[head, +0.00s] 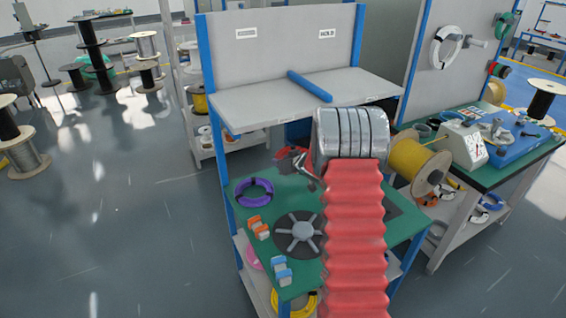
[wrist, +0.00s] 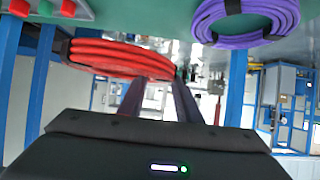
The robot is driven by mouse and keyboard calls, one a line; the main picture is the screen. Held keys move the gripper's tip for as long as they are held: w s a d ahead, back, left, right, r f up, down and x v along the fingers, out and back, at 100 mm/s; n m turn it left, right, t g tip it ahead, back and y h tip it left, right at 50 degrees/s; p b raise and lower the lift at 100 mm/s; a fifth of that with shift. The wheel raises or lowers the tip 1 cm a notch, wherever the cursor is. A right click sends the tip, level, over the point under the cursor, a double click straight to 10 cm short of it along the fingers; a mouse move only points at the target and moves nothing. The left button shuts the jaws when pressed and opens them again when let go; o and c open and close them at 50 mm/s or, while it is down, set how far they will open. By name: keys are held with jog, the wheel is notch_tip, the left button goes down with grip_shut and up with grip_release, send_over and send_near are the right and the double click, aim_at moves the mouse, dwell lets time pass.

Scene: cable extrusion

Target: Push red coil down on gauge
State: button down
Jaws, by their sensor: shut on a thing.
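The red coil (wrist: 115,57) has black ties and sits near the tips of my gripper (wrist: 157,82) in the wrist view, which looks upside down. My gripper is shut on the coil's edge. In the head view, a part of the red coil (head: 290,158) shows left of my wrist, over the far part of the green table (head: 235,205); my arm hides the rest. I cannot tell whether the coil touches the table. A dark round plate with grey spokes and hub (head: 302,232) lies nearer on the table, apart from the coil. I cannot tell whether it is the gauge.
A purple coil (head: 254,192) lies left of the red coil. Orange clips (head: 258,227) and blue clips (head: 281,270) stand along the table's left edge. A grey shelf (head: 300,95) with a blue bar is behind. A yellow spool (head: 415,162) and a white device (head: 463,145) are at right.

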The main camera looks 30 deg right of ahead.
jog(key=s+a+r, duration=0.1)
jog(key=a+r, duration=0.2)
jog(key=a, duration=0.6)
jog(key=s+a+r, duration=0.2)
jog(key=a+r, duration=0.2)
jog(key=a, duration=0.5)
jog(key=s+a+r, duration=0.1)
jog(key=s+a, duration=0.8)
jog(key=a, duration=0.4)
jog(key=shift+s+a+r+n+y, duration=0.15)
jog(key=shift+s+r+n+y, duration=0.05)
jog(key=shift+r+n+y, duration=0.15)
